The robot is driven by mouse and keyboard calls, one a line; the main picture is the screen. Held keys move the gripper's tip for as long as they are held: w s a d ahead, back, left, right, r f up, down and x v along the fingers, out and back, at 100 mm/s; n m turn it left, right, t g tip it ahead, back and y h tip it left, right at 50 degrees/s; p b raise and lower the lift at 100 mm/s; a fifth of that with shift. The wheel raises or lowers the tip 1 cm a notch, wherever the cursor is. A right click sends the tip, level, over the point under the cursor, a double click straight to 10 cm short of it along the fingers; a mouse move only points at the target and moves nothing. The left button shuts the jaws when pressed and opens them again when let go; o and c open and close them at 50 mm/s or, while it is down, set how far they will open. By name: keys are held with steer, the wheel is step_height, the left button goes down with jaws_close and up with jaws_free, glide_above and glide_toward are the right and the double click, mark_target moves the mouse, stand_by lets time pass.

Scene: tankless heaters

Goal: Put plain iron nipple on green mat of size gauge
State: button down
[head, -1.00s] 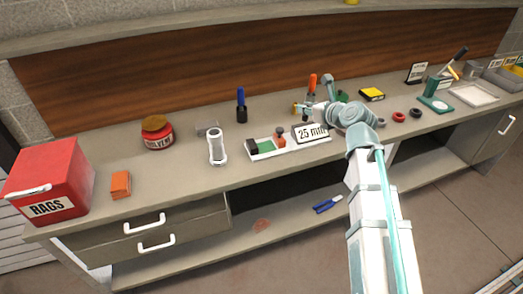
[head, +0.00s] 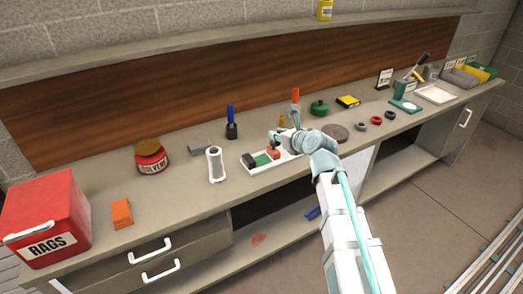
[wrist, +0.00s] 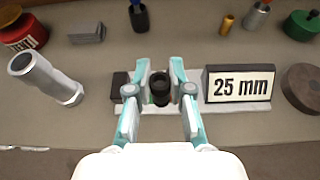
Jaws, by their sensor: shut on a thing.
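My gripper (head: 275,138) is over the gauge. In the wrist view my gripper (wrist: 160,88) is shut on a short dark hollow cylinder, the plain iron nipple (wrist: 160,91). I cannot tell the nipple's height above the mat.
A white-grey tube (head: 216,164) stands left of the gauge. A grey block (head: 200,147), a blue-handled tool (head: 231,122) and a solvent jar (head: 151,157) are behind and left. A brown disc (wrist: 304,88) is right of the sign. The bench front edge is close.

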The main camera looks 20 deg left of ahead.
steer(key=a+f, duration=0.2)
steer(key=w+a+f, duration=0.1)
steer(key=a+f, duration=0.3)
steer(key=shift+w, duration=0.3)
steer(key=shift+a+f+p, duration=0.2)
steer(key=shift+f+p, duration=0.25)
steer(key=shift+f, duration=1.4)
steer(key=shift+f, duration=0.15)
steer(key=c, duration=1.3)
jaws_free()
steer(key=shift+s+d+r, duration=0.1)
steer(key=shift+d+r, duration=0.05)
steer(key=shift+r, duration=0.1)
steer(key=b+v, duration=0.1)
steer(key=v, duration=1)
steer(key=shift+s+d+r, duration=0.15)
steer(key=shift+s+d, duration=0.05)
steer(key=shift+d, duration=0.05)
